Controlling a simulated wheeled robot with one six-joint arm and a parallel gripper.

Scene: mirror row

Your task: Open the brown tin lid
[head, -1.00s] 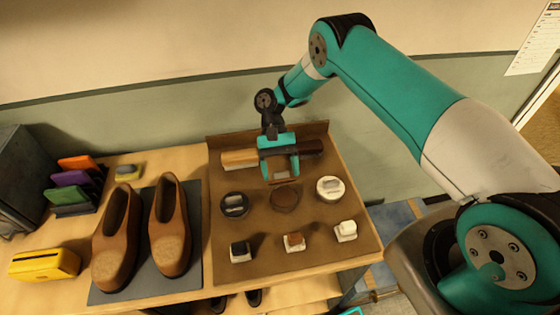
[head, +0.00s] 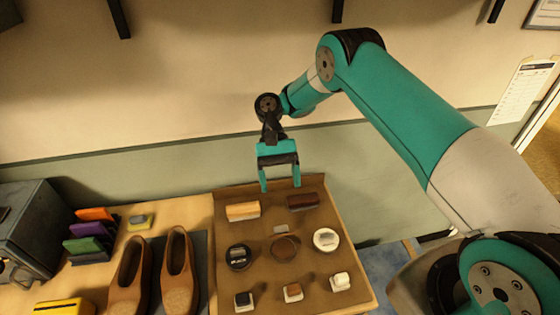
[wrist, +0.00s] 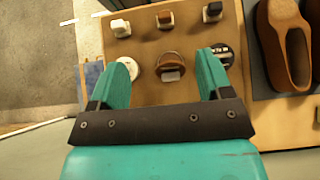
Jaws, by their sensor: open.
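The brown tin (head: 284,248) is a round, dark-rimmed tin in the middle of the tray's row of tins, with a small grey tab (head: 281,229) at its back edge. Whether its lid is fully shut is too small to tell. It also shows in the wrist view (wrist: 170,59), between and beyond my fingers, with the grey tab on its near side. My gripper (head: 281,185) is open and empty, pointing down, raised above the back of the tray and apart from the tin. Its two teal fingers spread wide in the wrist view (wrist: 166,75).
On the brown tray (head: 262,277), a black tin (head: 238,257) and a white tin (head: 326,239) flank the brown one. Light (head: 242,210) and dark (head: 303,202) brushes lie behind, small capped blocks in front. Brown shoes (head: 178,270) stand left. The wall rises behind.

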